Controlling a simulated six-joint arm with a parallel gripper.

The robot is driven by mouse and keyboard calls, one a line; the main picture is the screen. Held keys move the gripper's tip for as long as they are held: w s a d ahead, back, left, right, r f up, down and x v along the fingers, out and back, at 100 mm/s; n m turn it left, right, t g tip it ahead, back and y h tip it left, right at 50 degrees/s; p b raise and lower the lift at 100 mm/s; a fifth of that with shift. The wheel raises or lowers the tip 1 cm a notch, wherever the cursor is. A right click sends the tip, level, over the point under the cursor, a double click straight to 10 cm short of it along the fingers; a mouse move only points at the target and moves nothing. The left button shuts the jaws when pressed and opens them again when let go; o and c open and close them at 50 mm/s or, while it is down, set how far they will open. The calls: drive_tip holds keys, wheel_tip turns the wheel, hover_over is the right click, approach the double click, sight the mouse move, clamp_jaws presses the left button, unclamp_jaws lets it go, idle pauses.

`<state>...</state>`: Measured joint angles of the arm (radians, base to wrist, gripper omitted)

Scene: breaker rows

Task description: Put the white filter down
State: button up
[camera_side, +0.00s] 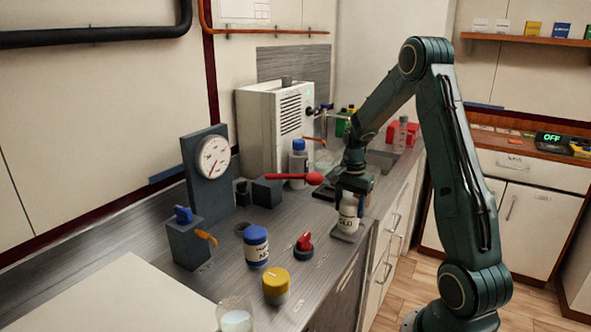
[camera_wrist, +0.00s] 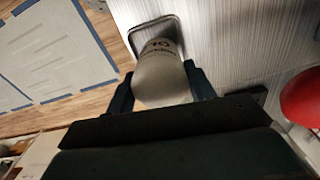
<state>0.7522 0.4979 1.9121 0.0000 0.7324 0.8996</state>
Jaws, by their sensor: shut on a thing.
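The white filter (camera_side: 348,215) is a white canister with dark lettering, upright near the counter's front edge. My gripper (camera_side: 350,196) comes from above with its fingers on both sides of it, shut on it. In the wrist view the filter (camera_wrist: 162,72) sits between the two fingers of my gripper (camera_wrist: 160,88). Its base is at a dark square pad (camera_side: 346,236), which also shows in the wrist view (camera_wrist: 140,30). I cannot tell whether the base touches the pad.
A red-handled lever (camera_side: 310,179) extends close to my gripper on the left. A red knob (camera_side: 304,246), a blue-lidded jar (camera_side: 256,248) and a yellow-lidded jar (camera_side: 276,286) stand nearer the camera. A gauge (camera_side: 213,158) stands behind. The counter's front edge is close on the right.

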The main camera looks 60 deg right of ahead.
drive_tip(key=o, duration=1)
drive_tip(key=shift+f, duration=0.1)
wheel_tip(320, 180, up, 12)
drive_tip(key=shift+r, duration=0.15)
idle(0.7)
